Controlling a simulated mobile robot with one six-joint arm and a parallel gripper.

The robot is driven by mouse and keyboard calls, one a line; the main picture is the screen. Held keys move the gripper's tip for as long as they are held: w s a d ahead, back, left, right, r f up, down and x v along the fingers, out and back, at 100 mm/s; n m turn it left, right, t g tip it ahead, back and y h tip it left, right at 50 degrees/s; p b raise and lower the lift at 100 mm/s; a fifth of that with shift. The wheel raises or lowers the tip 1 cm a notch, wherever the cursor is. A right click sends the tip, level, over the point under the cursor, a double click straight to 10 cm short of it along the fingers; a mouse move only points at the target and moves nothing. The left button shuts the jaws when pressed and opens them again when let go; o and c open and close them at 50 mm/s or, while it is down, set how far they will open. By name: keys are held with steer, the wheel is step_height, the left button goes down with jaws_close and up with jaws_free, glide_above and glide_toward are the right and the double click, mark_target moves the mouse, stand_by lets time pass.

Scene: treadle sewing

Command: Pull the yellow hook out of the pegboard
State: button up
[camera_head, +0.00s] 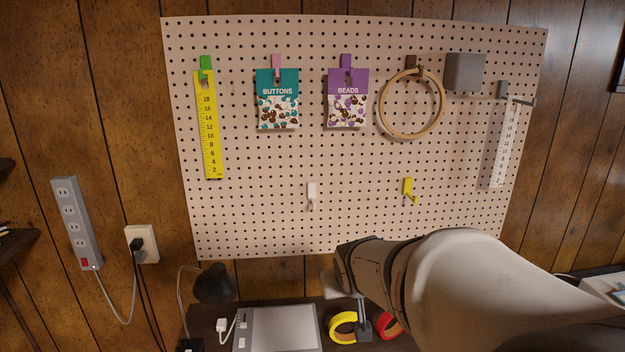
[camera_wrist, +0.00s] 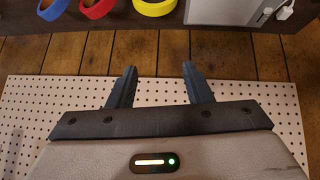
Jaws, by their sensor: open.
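The yellow hook (camera_head: 408,188) sits in the lower right part of the pegboard (camera_head: 260,215), with nothing hanging on it. Its tip points down and slightly right. My gripper (camera_head: 346,300) is below and left of the hook in the head view, near the board's lower edge and apart from the hook. In the wrist view my gripper (camera_wrist: 159,72) has its two fingers spread with nothing between them. The yellow hook does not show in the wrist view, where the pegboard (camera_wrist: 35,95) lies behind the fingers.
A white hook (camera_head: 311,192) is left of the yellow one. A wooden hoop (camera_head: 381,115) hangs above it; a white ruler (camera_head: 500,145) hangs at right. Below are a yellow tape roll (camera_head: 340,325), a red roll (camera_head: 392,326) and a blue roll (camera_wrist: 53,9). Board around the hook is clear.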

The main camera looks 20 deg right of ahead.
steer(key=w+d+r+m+t+h+p, duration=0.1)
steer(key=w+d+r+t+p, duration=0.1)
steer(key=w+d+r, duration=0.3)
steer(key=w+d+r+t+h+p, duration=0.1)
steer(key=w+d+r+t+p, duration=0.15)
steer(key=d, duration=0.55)
steer(key=t+p, duration=0.3)
steer(key=t, duration=0.3)
glide_toward(409, 181)
steer(key=w, duration=0.1)
steer(key=p+x, duration=0.2)
steer(key=x, duration=0.5)
steer(key=shift+w+d, duration=0.2)
steer(key=shift+d, duration=0.05)
jaws_close()
steer(key=shift+b+v, duration=0.45)
steer(key=shift+v, duration=0.95)
steer(key=shift+b+v, duration=0.65)
steer(key=shift+v, duration=1.75)
